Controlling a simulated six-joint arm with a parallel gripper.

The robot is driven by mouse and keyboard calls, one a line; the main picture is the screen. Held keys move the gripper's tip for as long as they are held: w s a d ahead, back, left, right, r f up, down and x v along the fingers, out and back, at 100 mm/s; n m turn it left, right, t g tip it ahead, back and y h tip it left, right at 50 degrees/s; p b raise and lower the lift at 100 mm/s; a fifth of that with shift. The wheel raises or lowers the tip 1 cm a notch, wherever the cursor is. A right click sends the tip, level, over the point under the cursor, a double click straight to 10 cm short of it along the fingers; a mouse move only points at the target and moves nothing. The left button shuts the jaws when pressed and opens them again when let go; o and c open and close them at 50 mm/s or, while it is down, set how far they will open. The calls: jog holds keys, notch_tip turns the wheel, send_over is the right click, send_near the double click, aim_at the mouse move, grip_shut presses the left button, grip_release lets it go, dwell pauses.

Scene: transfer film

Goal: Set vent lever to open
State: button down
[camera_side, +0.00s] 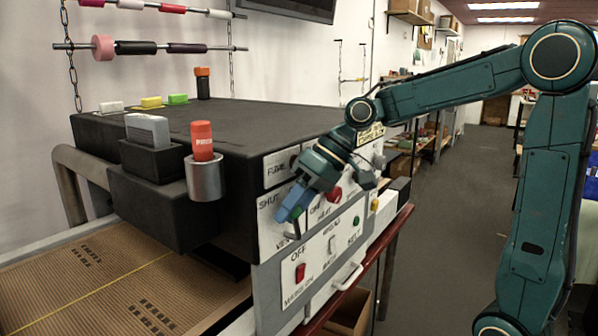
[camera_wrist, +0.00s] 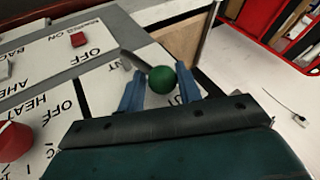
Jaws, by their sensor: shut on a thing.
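The vent lever has a green ball knob (camera_wrist: 162,80), seen in the wrist view between the two blue fingers of my gripper (camera_wrist: 160,90). My gripper is shut on this knob. In the side view my gripper (camera_side: 287,213) is at the left part of the white control panel (camera_side: 269,232), just below the word SHUT. There the fingers hide the knob, and I cannot tell the lever's exact angle.
A red knob (camera_side: 334,194) sits right of my gripper, and a red rocker switch (camera_side: 300,271) is on the lower panel. A metal cup (camera_side: 205,181) with a red-capped bottle (camera_side: 202,141) hangs at the machine's corner. The aisle floor (camera_side: 440,230) is clear.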

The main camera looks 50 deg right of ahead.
jog(key=shift+s+d+f+m+y, duration=0.1)
jog(key=shift+d+m+y, duration=0.1)
jog(key=shift+d+y, duration=0.5)
jog(key=shift+s+d+f+m+y, duration=0.1)
jog(key=shift+d+m+y, duration=0.15)
jog(key=shift+y, duration=0.8)
jog(key=shift+d+f+m+y, duration=0.15)
jog(key=shift+d+y, duration=0.35)
jog(key=shift+y, duration=0.35)
jog(key=c, duration=0.9)
grip_release()
jog(key=shift+r, duration=0.1)
jog(key=shift+w+r, duration=0.1)
